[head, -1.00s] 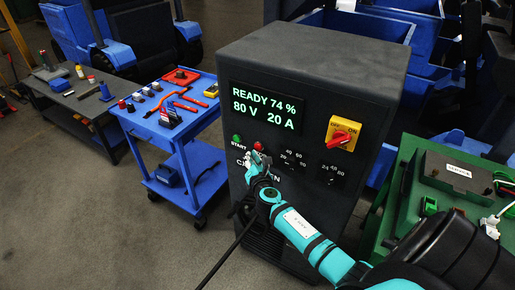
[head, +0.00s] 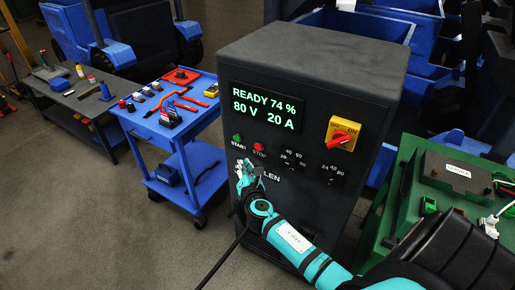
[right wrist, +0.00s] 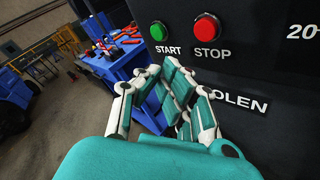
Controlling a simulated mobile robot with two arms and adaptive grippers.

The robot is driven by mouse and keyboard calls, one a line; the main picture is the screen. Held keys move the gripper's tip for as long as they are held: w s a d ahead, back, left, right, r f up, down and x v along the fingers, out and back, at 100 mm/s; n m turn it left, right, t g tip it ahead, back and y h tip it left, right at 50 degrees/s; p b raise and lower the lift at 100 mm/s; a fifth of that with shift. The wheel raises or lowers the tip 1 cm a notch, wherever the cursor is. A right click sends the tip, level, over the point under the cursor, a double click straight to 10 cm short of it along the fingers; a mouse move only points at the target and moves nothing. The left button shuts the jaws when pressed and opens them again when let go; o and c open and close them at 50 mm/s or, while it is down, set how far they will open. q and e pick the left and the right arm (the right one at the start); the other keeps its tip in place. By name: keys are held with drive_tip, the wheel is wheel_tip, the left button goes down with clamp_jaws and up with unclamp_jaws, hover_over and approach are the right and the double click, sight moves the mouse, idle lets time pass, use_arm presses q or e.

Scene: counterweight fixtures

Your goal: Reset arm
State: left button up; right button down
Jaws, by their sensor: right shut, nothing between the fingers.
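My right gripper (head: 247,172) is shut and empty in front of the dark charger cabinet (head: 300,215), just below its buttons. In the right wrist view its fingers (right wrist: 172,88) are together, below the green START button (right wrist: 158,31) and the red STOP button (right wrist: 206,28). In the head view the START button (head: 237,138) and STOP button (head: 258,147) show uncovered. The cabinet's display (head: 265,108) reads READY 74 %, 80 V, 20 A. Whether the fingers touch the cabinet front I cannot tell. My left gripper is not in view.
A yellow and red ON switch (head: 342,134) and two knobs sit on the cabinet front. A blue tool cart (head: 165,140) stands left of it, with a grey workbench (head: 85,92) beyond. A green table (head: 400,215) is at right. A dark cable hangs below my right gripper.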

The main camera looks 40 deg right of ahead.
idle(0.3)
drive_tip(key=s+a+f+m+g+y+b, duration=0.1)
drive_tip(key=s+a+f+m+g, duration=0.3)
drive_tip(key=f, duration=0.6)
drive_tip(key=s+d+f+m+g+y, duration=0.1)
drive_tip(key=s+f+m, duration=0.1)
drive_tip(key=s+f, duration=0.65)
drive_tip(key=s+a+f+m+g+y+b, duration=0.1)
drive_tip(key=s+a+f+m+g, duration=0.2)
drive_tip(key=f, duration=0.8)
drive_tip(key=s+a+f+m+g+y, duration=0.1)
drive_tip(key=s+f+m, duration=0.3)
drive_tip(key=s, duration=0.8)
drive_tip(key=s+a+f+m+g+y+b, duration=0.1)
drive_tip(key=s+a+f+m+g, duration=0.2)
drive_tip(key=s+f, duration=0.5)
drive_tip(key=s+a+f+m+g+y, duration=0.1)
drive_tip(key=s+f+m, duration=0.4)
drive_tip(key=s, duration=1.1)
drive_tip(key=shift+s+a+f+m+g+b, duration=0.2)
drive_tip(key=shift+a+f+m+g+b, duration=0.15)
drive_tip(key=shift+a+f+g, duration=0.35)
drive_tip(key=shift+d, duration=0.1)
